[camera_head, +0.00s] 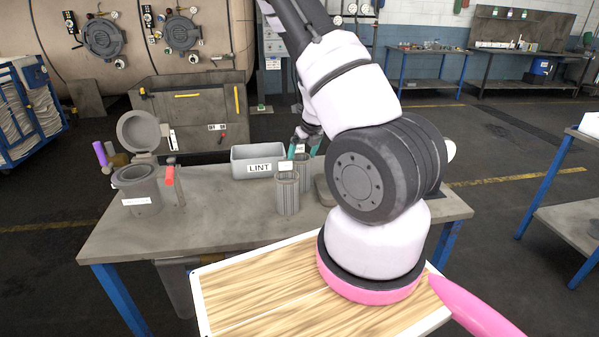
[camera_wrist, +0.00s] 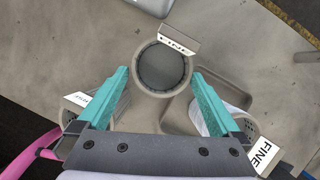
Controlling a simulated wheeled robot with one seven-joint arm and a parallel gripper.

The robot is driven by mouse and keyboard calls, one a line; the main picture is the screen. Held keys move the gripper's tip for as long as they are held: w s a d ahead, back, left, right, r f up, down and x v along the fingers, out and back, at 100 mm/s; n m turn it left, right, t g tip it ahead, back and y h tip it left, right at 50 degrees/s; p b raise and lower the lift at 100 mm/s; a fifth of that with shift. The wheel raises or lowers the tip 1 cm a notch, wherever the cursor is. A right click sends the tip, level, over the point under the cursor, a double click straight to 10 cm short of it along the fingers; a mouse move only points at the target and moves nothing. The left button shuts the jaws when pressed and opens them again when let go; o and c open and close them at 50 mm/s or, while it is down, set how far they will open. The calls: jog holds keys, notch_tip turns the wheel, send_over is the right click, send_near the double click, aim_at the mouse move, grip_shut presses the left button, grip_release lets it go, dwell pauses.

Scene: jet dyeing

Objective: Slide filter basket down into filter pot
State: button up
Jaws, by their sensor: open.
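The filter pot (camera_head: 137,190) stands on the left of the grey workbench with its round lid (camera_head: 139,131) swung up and open. Grey ribbed filter baskets stand near the bench's middle, one in front (camera_head: 287,195) and another just behind it (camera_head: 304,172). In the wrist view a round basket (camera_wrist: 163,68) with a FINE tag lies ahead, between the teal fingertips. More tagged baskets show partly at the lower left (camera_wrist: 72,118) and lower right (camera_wrist: 243,124). My gripper (camera_wrist: 160,78) is open and empty above the baskets, with no visible contact. The pot is outside the wrist view.
A grey LINT bin (camera_head: 258,160) stands behind the baskets. A red-handled item (camera_head: 169,175) is beside the pot, and a purple cylinder (camera_head: 100,154) stands behind it. Bench surface between pot and baskets is clear. A large machine (camera_head: 140,45) stands behind.

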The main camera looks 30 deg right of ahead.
jog(key=x, duration=0.5)
jog(key=shift+w+d+f, duration=0.1)
jog(key=shift+w+f, duration=0.15)
jog(key=c, duration=1.5)
jog(key=shift+o, duration=0.2)
jog(key=shift+r, duration=0.15)
